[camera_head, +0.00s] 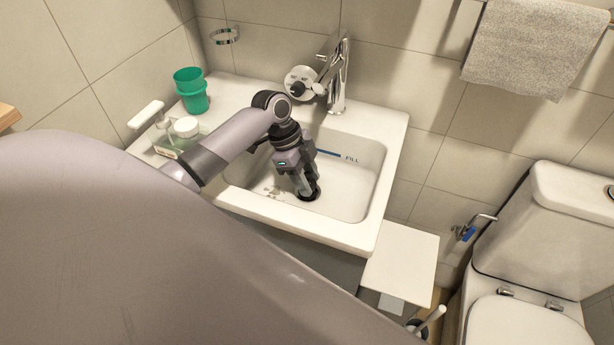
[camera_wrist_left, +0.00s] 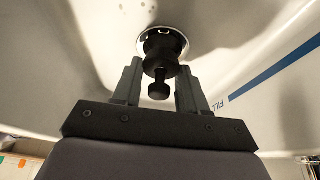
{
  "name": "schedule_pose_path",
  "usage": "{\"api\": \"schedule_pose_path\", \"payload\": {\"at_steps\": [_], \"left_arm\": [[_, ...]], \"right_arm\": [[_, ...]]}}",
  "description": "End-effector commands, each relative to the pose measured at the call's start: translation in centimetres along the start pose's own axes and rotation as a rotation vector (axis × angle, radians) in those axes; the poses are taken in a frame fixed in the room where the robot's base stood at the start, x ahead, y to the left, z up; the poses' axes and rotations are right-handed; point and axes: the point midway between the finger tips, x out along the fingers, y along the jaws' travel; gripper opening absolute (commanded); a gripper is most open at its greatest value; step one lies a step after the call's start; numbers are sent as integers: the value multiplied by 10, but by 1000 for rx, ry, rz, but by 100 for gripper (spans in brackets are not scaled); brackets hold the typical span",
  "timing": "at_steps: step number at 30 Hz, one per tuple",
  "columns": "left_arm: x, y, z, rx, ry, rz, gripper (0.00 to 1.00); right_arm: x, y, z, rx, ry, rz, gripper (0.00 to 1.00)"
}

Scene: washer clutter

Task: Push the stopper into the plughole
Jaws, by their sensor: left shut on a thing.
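The white basin (camera_head: 354,197) has a blue line marked FILL on its wall. My left gripper (camera_head: 307,192) reaches down into the basin at the plughole. In the left wrist view, the black stopper (camera_wrist_left: 160,58) with its knob is between the two fingers of my left gripper (camera_wrist_left: 158,82), which is shut on it. The stopper's far end is at the plughole (camera_wrist_left: 163,37), whose pale rim shows around it. How deep the stopper sits cannot be told. In the head view the gripper mostly hides the stopper. My right gripper is not in view.
A chrome tap (camera_head: 339,80) stands behind the basin. A green cup (camera_head: 191,92) and a soap dispenser (camera_head: 165,137) stand on the left ledge. A toilet (camera_head: 535,265) is at the right. Inside the basin, the right side is clear.

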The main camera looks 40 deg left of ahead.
Motion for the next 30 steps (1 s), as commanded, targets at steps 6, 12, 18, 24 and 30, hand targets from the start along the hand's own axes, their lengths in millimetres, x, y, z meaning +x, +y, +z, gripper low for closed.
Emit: {"api": "schedule_pose_path", "payload": {"at_steps": [6, 12, 18, 24, 30], "left_arm": [[9, 0, 4, 1, 0, 0, 12], [15, 0, 6, 1, 0, 0, 45], [14, 0, 6, 1, 0, 1, 72], [14, 0, 6, 0, 0, 1, 93], [14, 0, 6, 0, 0, 1, 93]], "right_arm": [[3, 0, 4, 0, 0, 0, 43], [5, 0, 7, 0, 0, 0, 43], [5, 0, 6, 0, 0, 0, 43], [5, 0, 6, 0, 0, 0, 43], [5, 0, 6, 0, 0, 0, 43]]}}
